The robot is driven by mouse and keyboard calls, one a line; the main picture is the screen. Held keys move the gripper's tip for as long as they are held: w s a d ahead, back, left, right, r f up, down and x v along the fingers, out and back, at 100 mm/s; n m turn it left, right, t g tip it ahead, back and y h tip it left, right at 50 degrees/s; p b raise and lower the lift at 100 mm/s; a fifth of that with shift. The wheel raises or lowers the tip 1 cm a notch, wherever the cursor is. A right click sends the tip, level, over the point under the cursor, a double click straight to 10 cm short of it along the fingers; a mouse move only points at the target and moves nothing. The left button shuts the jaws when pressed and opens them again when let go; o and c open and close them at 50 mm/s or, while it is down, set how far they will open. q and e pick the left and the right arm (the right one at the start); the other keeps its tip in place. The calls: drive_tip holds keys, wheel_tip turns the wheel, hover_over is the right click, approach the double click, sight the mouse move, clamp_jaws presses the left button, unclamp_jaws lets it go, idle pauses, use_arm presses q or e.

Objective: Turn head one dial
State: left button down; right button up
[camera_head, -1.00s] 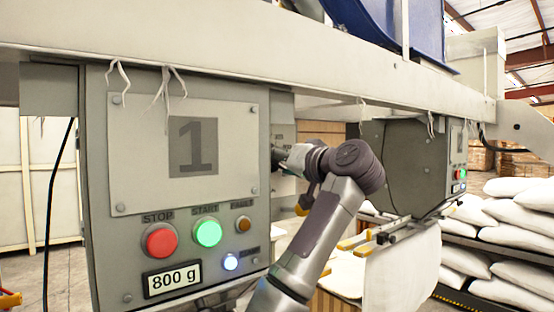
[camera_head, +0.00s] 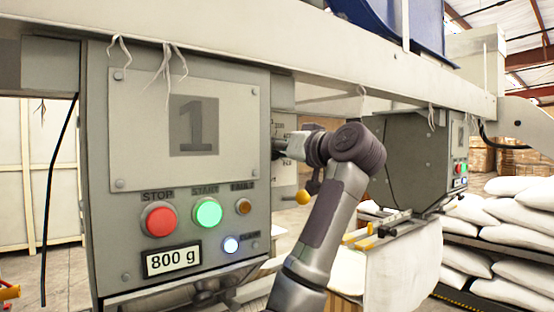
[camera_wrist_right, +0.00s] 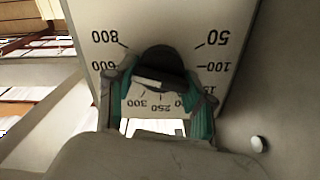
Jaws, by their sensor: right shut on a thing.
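Head one is the grey box marked "1" (camera_head: 135,140), at left in the head view. Its black dial (camera_wrist_right: 160,60) shows in the right wrist view, on a pale plate with a printed scale. The dial's pale front bar lies near the 250 and 300 marks in the picture; the exact setting is unclear. My right gripper (camera_wrist_right: 162,88) is shut on the dial, with a green-padded finger on each side. In the head view my right arm reaches to the right side of the box, and the fingertips are hidden there. My left gripper is not in view.
The box front has a red stop button (camera_head: 158,220), a green start button (camera_head: 208,213) and an "800 g" display (camera_head: 172,260). A beam (camera_head: 250,55) runs overhead. A second head (camera_head: 420,150) stands behind my arm, with white sacks (camera_head: 490,220) stacked at right.

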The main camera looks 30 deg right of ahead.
drive_tip(key=shift+d+f+n+b, duration=0.1)
drive_tip(key=shift+f+n+b, duration=0.15)
drive_tip(key=shift+n+b, duration=0.6)
drive_tip(key=n+b, duration=0.1)
drive_tip(key=n, duration=0.2)
drive_tip(key=shift+r, duration=0.1)
drive_tip(key=shift+n+b, duration=0.5)
drive_tip(key=shift+n, duration=0.65)
drive_tip(key=shift+a+r+n, duration=0.1)
drive_tip(key=shift+a+n, duration=0.15)
drive_tip(key=shift+n, duration=0.95)
drive_tip(key=o, duration=1.2)
drive_tip(key=shift+s, duration=0.1)
